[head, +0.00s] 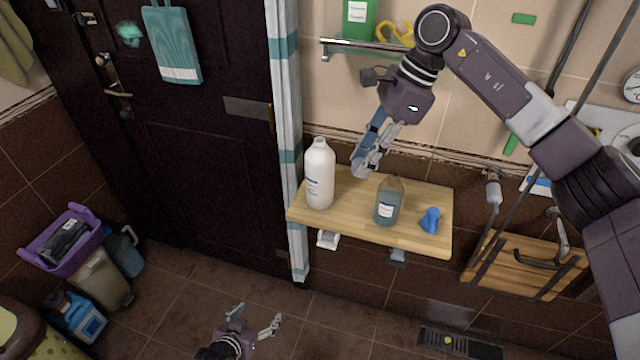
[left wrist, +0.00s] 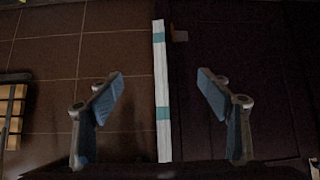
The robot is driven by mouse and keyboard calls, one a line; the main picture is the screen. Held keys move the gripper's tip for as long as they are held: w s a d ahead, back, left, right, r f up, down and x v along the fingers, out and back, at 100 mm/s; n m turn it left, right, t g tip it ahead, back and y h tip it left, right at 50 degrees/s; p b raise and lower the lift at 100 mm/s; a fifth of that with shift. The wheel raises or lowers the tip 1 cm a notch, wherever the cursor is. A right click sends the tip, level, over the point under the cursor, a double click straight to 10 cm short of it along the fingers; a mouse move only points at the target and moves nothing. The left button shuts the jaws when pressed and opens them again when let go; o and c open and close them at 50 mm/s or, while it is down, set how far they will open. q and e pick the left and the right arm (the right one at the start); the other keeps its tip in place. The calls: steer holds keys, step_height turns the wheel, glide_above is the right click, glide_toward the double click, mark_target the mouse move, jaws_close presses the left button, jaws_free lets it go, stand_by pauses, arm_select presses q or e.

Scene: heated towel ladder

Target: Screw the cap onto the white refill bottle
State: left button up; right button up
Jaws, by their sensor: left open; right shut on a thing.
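The white refill bottle (head: 320,178) stands upright at the left end of the wooden shelf in the head view. Its narrow top shows no separate cap that I can make out. My right gripper (head: 366,165) is just right of the bottle, above the shelf, fingers pointing down. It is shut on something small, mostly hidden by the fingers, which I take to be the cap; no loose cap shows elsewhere. My left gripper (head: 257,322) is low over the floor, away from the shelf, open and empty. The left wrist view shows its fingers (left wrist: 160,90) wide apart.
The wooden shelf (head: 345,228) also holds a grey-green bottle (head: 387,208) and a small blue object (head: 430,220), right of the white bottle. A rail shelf (head: 345,44) with a green container (head: 359,18) is above. A striped pipe (head: 289,120) runs left of the shelf.

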arm_select(q)
steer(key=w+d+r+t+h, duration=0.1)
steer(key=w+d+r+t, duration=0.15)
steer(key=w+r, duration=0.65)
arm_select(e)
steer(key=w+a+r+m+t, duration=0.2)
steer(key=w+a+r+m, duration=0.1)
steer(key=w+m, duration=0.15)
arm_select(q)
steer(key=m+t+h+b, duration=0.2)
steer(key=m+t+h, duration=0.1)
steer(key=t+h, duration=0.15)
glide_toward(320, 165)
step_height(320, 165, down, 2)
steer(key=w+a+g, duration=0.1)
steer(key=w, duration=0.1)
steer(key=shift+a+f+h, duration=0.2)
steer(key=shift+h, duration=0.25)
arm_select(e)
step_height(320, 165, up, 3)
steer(key=m+t+h, duration=0.3)
steer(key=m, duration=0.9)
glide_above(320, 141)
steer(key=shift+r+n, duration=0.2)
steer(key=shift+n, duration=0.05)
arm_select(q)
steer(key=shift+w, duration=0.1)
steer(key=x, duration=1.2)
steer(key=shift+f, duration=0.1)
